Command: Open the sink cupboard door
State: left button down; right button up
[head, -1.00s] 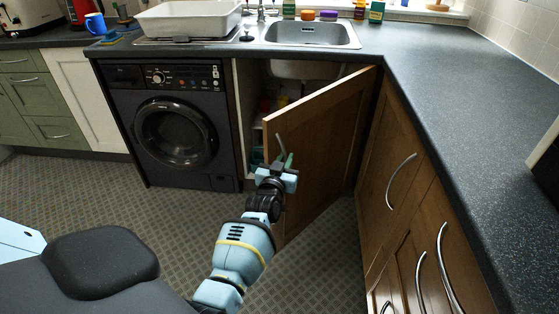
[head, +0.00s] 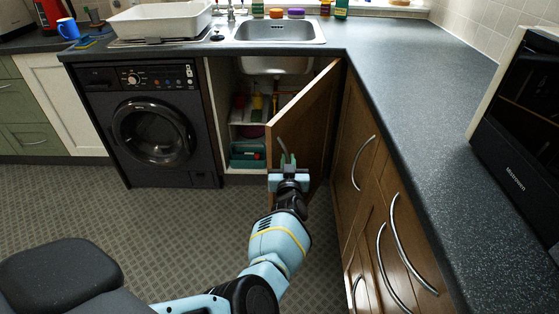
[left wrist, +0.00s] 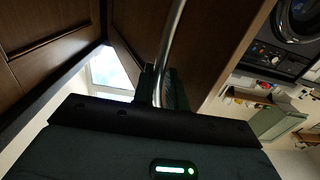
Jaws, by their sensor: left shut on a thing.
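The sink cupboard door (head: 313,105) is brown wood and stands wide open, swung out to the right below the sink. Its metal handle (head: 281,146) is near the door's free edge. My left gripper (head: 288,163) is shut on this handle. In the left wrist view the handle (left wrist: 174,40) runs down between the fingers (left wrist: 163,85), with the door panel (left wrist: 215,35) behind it. The cupboard inside (head: 240,125) shows shelves with a green box (head: 247,155) and small bottles. The fingertips are partly hidden in the head view. My right gripper is out of view.
A dark washing machine (head: 154,130) stands left of the cupboard. Brown cupboards with curved handles (head: 363,162) line the right side, close to the door. A worktop (head: 420,120) runs above them, with a black appliance (head: 525,130). The tiled floor (head: 130,225) at left is clear.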

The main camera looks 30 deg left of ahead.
pick_arm(q)
jog(key=shift+w+d+r, duration=0.1)
jog(key=shift+w+d, duration=0.05)
jog(key=shift+d, duration=0.8)
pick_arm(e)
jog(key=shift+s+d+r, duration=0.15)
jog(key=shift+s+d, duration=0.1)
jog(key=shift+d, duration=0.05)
pick_arm(q)
jog(key=c, duration=1.8)
grip_release()
jog(key=shift+o, duration=0.2)
jog(key=shift+d, duration=0.1)
